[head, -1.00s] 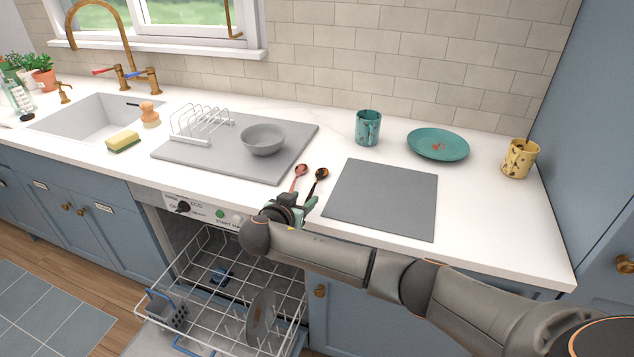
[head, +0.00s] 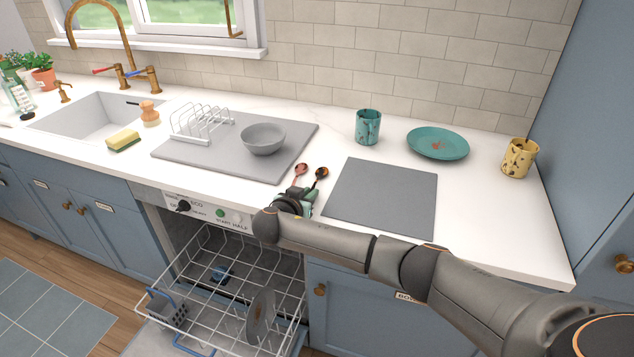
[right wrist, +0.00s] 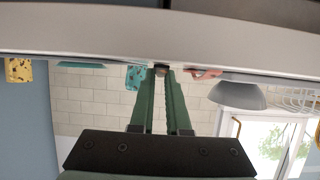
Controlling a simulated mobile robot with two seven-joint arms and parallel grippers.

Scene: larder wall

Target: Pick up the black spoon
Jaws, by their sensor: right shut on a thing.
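The black spoon (head: 321,173) lies near the counter's front edge, its bowl pointing toward the wall. My right gripper (head: 302,194) is low at the counter edge and shut on the spoon's handle, which the fingers mostly hide. In the right wrist view, my green fingers (right wrist: 160,78) are close together with a small dark piece of the spoon (right wrist: 161,70) between their tips. A red spoon (head: 301,169) lies just left of the black one, very near the gripper; it also shows in the right wrist view (right wrist: 205,73). My left gripper is not in view.
A grey board (head: 383,200) lies right of the spoons. A grey mat (head: 215,163) with a rack (head: 203,124) and bowl (head: 263,139) is to the left. A teal mug (head: 368,127), teal plate (head: 438,144) and yellow mug (head: 519,158) stand behind. The open dishwasher rack (head: 215,298) is below.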

